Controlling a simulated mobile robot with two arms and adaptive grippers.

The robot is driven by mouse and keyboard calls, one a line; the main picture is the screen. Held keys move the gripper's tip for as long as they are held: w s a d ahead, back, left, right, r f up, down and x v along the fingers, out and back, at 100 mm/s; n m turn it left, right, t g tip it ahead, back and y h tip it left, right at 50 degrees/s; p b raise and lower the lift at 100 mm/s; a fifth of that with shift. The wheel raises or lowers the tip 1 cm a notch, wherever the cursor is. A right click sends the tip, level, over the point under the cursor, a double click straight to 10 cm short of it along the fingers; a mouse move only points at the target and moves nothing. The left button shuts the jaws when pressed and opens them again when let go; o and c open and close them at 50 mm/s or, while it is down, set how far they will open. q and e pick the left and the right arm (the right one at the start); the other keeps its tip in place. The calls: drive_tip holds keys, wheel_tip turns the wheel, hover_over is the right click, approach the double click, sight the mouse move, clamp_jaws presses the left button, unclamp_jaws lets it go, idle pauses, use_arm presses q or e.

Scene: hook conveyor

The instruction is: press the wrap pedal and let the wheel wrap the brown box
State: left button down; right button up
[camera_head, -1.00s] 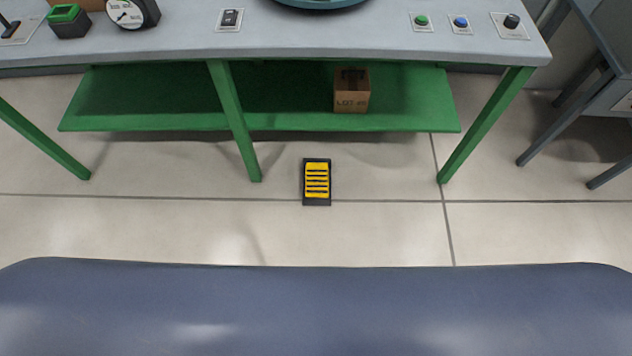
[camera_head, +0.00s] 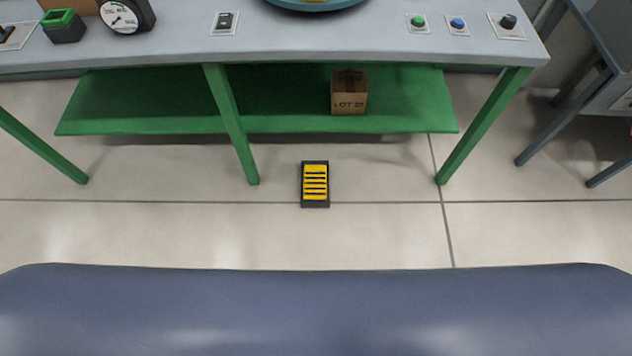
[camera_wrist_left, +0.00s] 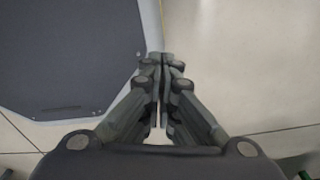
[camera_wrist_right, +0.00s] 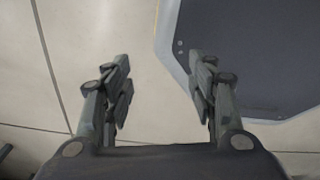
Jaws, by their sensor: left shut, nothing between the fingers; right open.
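A yellow and black pedal (camera_head: 315,184) lies on the floor in front of the bench, in the head view. A brown box marked "LOT" (camera_head: 349,93) sits on the bench's green lower shelf. The front part of a round teal wheel (camera_head: 313,4) shows at the top edge, on the bench top; most of it is cut off. My left gripper (camera_wrist_left: 162,58) is shut and empty in the left wrist view, over the floor and beside my base. My right gripper (camera_wrist_right: 158,62) is open and empty in the right wrist view. Neither gripper shows in the head view.
The grey bench top (camera_head: 320,42) holds a switch (camera_head: 225,21), a green button (camera_head: 418,21), a blue button (camera_head: 457,23), a black knob (camera_head: 508,21) and a dial gauge (camera_head: 121,15). Green bench legs flank the pedal. A dark table (camera_head: 605,75) stands right. Floor around the pedal is clear.

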use_arm(q)
drive_tip(key=shift+w, duration=0.95)
drive_tip(key=shift+s, duration=0.1)
drive_tip(key=shift+s, duration=0.35)
